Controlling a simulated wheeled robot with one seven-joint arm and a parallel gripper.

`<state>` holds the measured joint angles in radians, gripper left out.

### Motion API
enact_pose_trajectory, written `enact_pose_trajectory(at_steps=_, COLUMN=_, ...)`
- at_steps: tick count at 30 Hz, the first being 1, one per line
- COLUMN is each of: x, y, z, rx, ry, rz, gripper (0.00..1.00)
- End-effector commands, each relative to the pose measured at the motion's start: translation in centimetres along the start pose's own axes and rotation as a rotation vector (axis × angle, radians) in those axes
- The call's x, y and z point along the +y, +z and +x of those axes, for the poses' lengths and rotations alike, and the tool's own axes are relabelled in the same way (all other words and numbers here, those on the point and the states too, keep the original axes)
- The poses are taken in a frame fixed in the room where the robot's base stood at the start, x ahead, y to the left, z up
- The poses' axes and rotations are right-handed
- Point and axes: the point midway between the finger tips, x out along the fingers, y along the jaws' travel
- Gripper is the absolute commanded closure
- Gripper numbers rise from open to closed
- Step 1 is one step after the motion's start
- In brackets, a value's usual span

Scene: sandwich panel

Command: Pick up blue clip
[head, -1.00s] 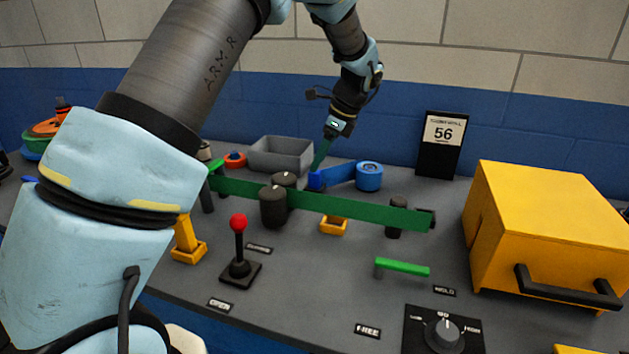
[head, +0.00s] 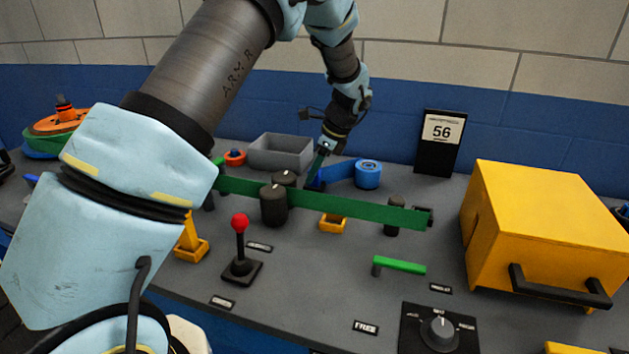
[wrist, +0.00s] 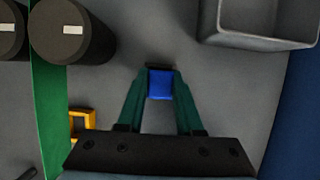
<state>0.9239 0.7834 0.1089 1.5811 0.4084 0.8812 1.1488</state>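The blue clip (head: 314,184) appears as a small blue block on the panel, behind the long green bar. In the wrist view its blue face (wrist: 160,85) fills the gap between my gripper's two green fingertips. My gripper (head: 316,174) points down at it from above, its fingers apart on either side of the blue. Whether the fingers press on it or only straddle it I cannot tell. The clip's lower part is hidden by the fingers and the green bar.
A blue arm with a round blue roll (head: 368,173) stands just right of the clip. The green bar (head: 355,206) and dark knobs (head: 273,205) lie in front. A grey tray (head: 281,152) stands behind left, and a yellow box (head: 545,225) at right.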

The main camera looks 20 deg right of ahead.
Motion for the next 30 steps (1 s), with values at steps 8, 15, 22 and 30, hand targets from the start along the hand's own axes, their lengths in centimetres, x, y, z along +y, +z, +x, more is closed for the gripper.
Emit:
enact_pose_trajectory(at_steps=8, x=0.0, y=0.0, z=0.0, rx=0.0, ry=0.0, rz=0.0, gripper=0.98)
enact_pose_trajectory(at_steps=15, x=0.0, y=0.0, z=0.0, rx=0.0, ry=0.0, rz=0.0, gripper=1.0)
enact_pose_trajectory(at_steps=22, x=0.0, y=0.1, z=-0.1, rx=0.0, ry=-0.001, rz=0.0, gripper=1.0)
enact_pose_trajectory(at_steps=30, x=-0.1, y=1.5, z=-3.5, rx=0.001, ry=-0.005, rz=-0.003, gripper=1.0)
